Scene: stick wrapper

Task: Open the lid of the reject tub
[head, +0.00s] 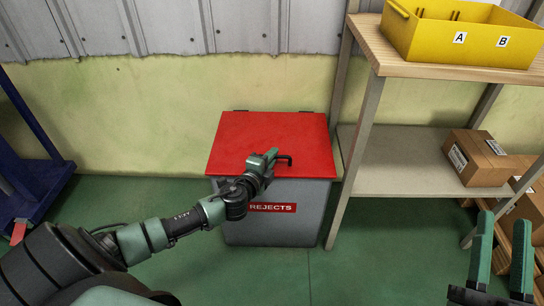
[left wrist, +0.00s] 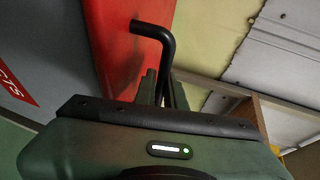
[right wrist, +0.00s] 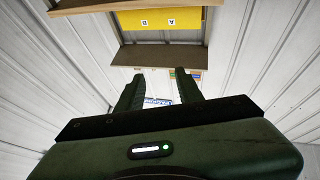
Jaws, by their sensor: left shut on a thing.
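The reject tub (head: 274,225) is a grey bin with a red "REJECTS" label (head: 272,207) on its front. Its red lid (head: 262,135) is down on the tub. A black bent handle (head: 287,158) stands at the lid's front right. My left gripper (head: 270,157) is at this handle, over the lid's front part. In the left wrist view the fingers (left wrist: 158,90) are closed around the black handle (left wrist: 160,35), beside the red lid (left wrist: 110,60). My right gripper (head: 502,255) is open and empty at the lower right of the head view, its fingers apart (right wrist: 158,92).
A shelf rack (head: 390,55) stands right of the tub, its post close to the lid. It bears a yellow bin (head: 440,35) marked A and B, with cardboard boxes (head: 480,160) lower down. A blue frame (head: 35,180) stands at the left. The wall is behind the tub.

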